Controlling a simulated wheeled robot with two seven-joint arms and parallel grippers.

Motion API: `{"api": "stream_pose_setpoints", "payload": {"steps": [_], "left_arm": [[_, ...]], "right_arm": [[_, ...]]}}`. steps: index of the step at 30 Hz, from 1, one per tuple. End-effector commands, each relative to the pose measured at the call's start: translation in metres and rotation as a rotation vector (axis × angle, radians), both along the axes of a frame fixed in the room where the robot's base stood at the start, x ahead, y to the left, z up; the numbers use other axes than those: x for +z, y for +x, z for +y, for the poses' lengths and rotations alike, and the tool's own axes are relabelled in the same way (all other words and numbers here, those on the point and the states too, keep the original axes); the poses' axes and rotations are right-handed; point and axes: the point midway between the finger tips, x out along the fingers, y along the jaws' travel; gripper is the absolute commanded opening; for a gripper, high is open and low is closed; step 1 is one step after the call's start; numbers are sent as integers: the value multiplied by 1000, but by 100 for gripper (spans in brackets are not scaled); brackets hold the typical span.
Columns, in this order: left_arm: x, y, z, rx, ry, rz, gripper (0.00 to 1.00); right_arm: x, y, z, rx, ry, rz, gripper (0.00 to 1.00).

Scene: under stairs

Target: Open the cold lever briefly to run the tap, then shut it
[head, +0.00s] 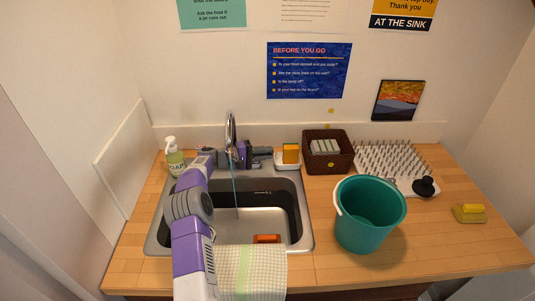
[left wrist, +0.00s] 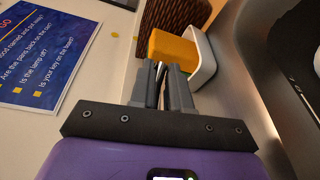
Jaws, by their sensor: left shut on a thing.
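The chrome tap (head: 231,126) stands at the back of the sink. A thin bluish stream of water (head: 236,188) falls from its spout into the basin. My left gripper (head: 265,154) reaches across at the tap's base, pointing right. In the left wrist view its fingers (left wrist: 163,72) are nearly together, with a thin metallic piece between them. This appears to be the tap's lever, mostly hidden by the fingers and wrist; I see no mark showing whether it is the cold one. My right gripper is not in view.
A white holder with an orange sponge (head: 290,154) sits just right of my fingers, also in the left wrist view (left wrist: 172,50). A soap bottle (head: 174,160) stands left. A brown basket (head: 313,168), drying rack (head: 400,170) and teal bucket (head: 366,228) stand right. A checked cloth (head: 262,275) hangs in front.

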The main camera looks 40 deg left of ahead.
Motion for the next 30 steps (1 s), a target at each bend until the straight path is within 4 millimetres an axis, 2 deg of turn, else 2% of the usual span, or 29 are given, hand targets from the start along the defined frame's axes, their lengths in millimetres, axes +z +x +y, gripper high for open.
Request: {"api": "stream_pose_setpoints", "payload": {"steps": [2,3,7,17,30], "left_arm": [[1,1,2,7,5,-3,0],[1,1,2,8,5,-5,21],[1,1,1,6,3,-4,41],[1,-2,2,5,2,-2,42],[9,-52,41,7,3,-3,42]], "right_arm": [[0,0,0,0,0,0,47],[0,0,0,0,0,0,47],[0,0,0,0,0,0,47],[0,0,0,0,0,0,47],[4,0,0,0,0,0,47]]}}
